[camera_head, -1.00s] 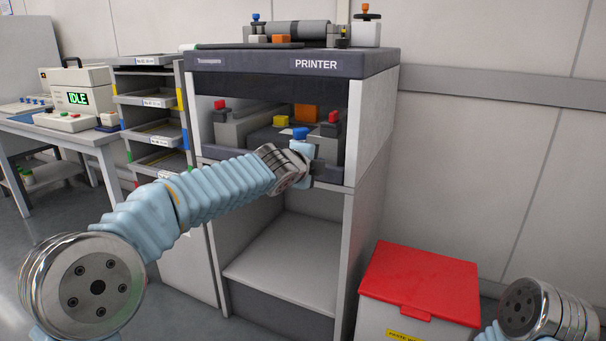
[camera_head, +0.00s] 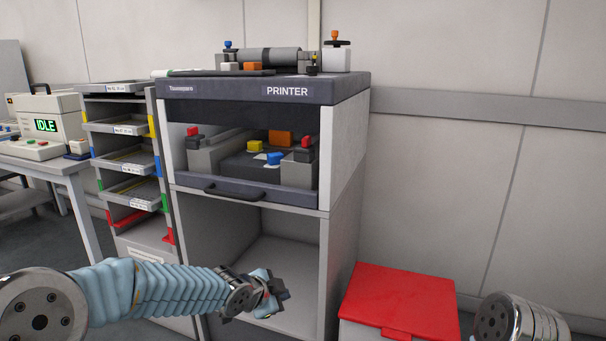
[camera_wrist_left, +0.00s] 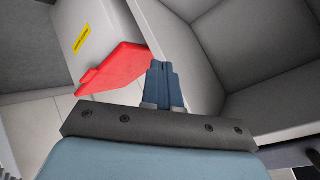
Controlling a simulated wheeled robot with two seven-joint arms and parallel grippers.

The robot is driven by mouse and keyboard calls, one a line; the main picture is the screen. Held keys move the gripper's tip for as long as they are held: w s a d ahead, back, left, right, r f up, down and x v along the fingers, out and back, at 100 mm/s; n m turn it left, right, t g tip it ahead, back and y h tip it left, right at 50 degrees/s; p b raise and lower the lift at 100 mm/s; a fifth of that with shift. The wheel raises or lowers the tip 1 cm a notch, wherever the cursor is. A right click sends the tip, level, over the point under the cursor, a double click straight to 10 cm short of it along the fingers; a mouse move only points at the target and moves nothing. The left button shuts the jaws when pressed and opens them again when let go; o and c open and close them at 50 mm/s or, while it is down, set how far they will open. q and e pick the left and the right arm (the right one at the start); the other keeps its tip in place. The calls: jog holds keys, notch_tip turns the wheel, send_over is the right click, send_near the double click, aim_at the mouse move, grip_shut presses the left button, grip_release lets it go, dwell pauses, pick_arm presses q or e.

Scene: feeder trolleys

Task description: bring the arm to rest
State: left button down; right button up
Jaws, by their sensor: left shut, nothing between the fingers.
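My left arm (camera_head: 150,292) comes in from the lower left of the head view, stretched low across the front of the printer. My left gripper (camera_head: 282,290) is in front of the open lower compartment of the printer stand and holds nothing. In the left wrist view its two fingers (camera_wrist_left: 163,85) are together, with the red-lidded bin beyond them on the left. Of my right arm, only a round metal joint (camera_head: 505,322) shows at the lower right; its gripper is out of view.
The printer (camera_head: 265,90) stands in the middle, its front handle (camera_head: 232,190) below a blue block (camera_head: 275,158). A bin with a red lid (camera_head: 400,300) stands right of it. A tray rack (camera_head: 125,150) and a table with an IDLE device (camera_head: 48,125) are at left.

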pick_arm(q)
jog(key=s+a+f+n+g+p, duration=0.1)
jog(key=s+f+n+g, duration=0.2)
jog(key=f, duration=0.4)
jog(key=s+a+f+n, duration=0.1)
jog(key=s+f+n, duration=0.2)
jog(key=s+f, duration=0.3)
jog(key=s+a+f+n+g+p, duration=0.1)
jog(key=s+a+f+n+g, duration=0.1)
jog(key=s+f+n, duration=0.3)
jog(key=s+a+f+n+g+y+p, duration=0.1)
jog(key=s+f+n+g, duration=0.1)
jog(key=s+f+n, duration=0.4)
jog(key=s+f, duration=0.5)
jog(key=s, duration=0.5)
jog(key=shift+a+g, duration=0.3)
jog(key=shift+a, duration=0.1)
jog(key=shift+f, duration=0.1)
